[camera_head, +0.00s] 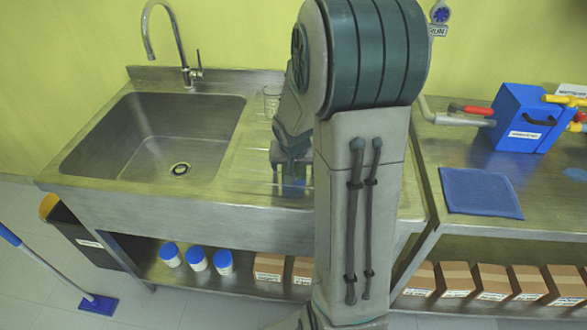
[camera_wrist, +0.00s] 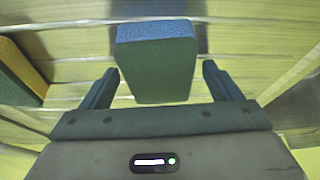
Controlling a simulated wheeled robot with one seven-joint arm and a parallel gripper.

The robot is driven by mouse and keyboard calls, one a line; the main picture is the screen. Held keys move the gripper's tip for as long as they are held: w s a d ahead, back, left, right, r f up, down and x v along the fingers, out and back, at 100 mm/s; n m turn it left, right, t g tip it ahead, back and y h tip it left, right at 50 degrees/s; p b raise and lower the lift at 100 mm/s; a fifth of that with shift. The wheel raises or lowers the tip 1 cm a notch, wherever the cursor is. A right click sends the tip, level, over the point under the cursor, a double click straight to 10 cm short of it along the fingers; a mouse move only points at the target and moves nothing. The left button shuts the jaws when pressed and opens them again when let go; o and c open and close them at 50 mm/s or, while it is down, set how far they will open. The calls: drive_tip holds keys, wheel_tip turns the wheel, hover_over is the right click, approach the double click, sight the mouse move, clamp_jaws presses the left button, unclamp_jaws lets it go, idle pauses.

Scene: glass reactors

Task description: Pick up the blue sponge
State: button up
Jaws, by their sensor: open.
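In the wrist view the blue sponge (camera_wrist: 157,68) is a block with a light blue top edge and a dark, shaded face. It stands on the ribbed metal drainboard, between and just beyond my open fingers. My gripper (camera_wrist: 160,85) has a finger on each side of it, with a visible gap on both sides. In the head view the sponge (camera_head: 293,187) is a small blue patch on the drainboard beneath my gripper (camera_head: 292,170). My arm hides part of that area.
A yellow-and-dark block (camera_wrist: 20,70) stands at the left in the wrist view. A sink basin (camera_head: 160,135) with a tap lies left of the drainboard. A clear glass (camera_head: 271,100) stands behind my gripper. A blue box (camera_head: 520,118) and a blue mat (camera_head: 480,192) are on the right counter.

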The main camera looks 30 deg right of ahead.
drive_tip(key=shift+f, duration=0.15)
drive_tip(key=shift+c, duration=0.4)
drive_tip(key=c, duration=1)
drive_tip(key=shift+r, duration=0.6)
wheel_tip(320, 180, up, 4)
drive_tip(key=shift+f, duration=0.1)
drive_tip(key=d+r, duration=0.2)
drive_tip(key=d, duration=0.1)
drive_tip(key=s+d+r, duration=0.1)
drive_tip(key=d+r, duration=0.1)
drive_tip(key=d, duration=0.2)
drive_tip(key=d+r, duration=0.2)
drive_tip(key=d, duration=0.2)
drive_tip(key=shift+s+d+r, duration=0.15)
drive_tip(key=shift+s+d, duration=0.1)
drive_tip(key=shift+s, duration=0.1)
drive_tip(key=shift+o, duration=0.4)
